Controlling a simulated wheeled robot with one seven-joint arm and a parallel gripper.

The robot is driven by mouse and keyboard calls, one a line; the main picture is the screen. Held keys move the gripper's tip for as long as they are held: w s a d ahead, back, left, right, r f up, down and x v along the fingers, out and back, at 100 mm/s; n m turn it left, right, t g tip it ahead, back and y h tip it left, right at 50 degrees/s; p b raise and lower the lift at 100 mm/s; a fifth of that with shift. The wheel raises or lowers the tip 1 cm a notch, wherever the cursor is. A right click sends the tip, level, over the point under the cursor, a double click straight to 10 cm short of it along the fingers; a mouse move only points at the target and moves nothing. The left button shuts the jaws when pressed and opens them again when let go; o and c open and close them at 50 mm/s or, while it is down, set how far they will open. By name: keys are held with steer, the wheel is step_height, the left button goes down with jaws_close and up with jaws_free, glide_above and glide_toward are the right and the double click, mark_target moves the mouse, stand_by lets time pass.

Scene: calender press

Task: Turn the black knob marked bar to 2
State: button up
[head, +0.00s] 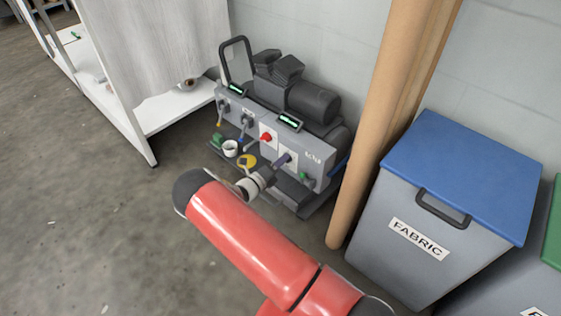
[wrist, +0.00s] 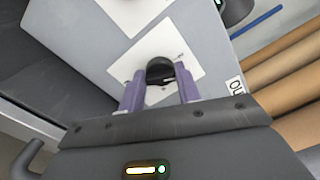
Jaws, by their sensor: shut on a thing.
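The black knob (wrist: 160,71) sits on a white dial plate (wrist: 184,53) on the grey front panel of the press unit. My gripper (wrist: 158,91) has its two purple fingers on either side of the knob and is shut on it. Small marks show on the dial plate, but I cannot read them or tell where the knob points. In the head view my gripper (head: 286,158) reaches the right part of the unit (head: 317,168); the knob is mostly hidden there by the fingers.
A red knob (head: 266,138) is just left of my gripper, and a green handle (head: 306,178) is lower right. Brown rolls (head: 373,130) and a fabric bin (head: 390,235) are on the right.

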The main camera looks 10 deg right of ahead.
steer(key=n, duration=0.4)
steer(key=shift+n, duration=0.4)
steer(key=shift+f, duration=0.1)
stand_by(0.3)
steer(key=o, duration=1)
steer(key=p+v, duration=0.1)
steer(key=v, duration=0.6)
steer(key=shift+s+a, duration=0.2)
steer(key=shift+a, duration=0.1)
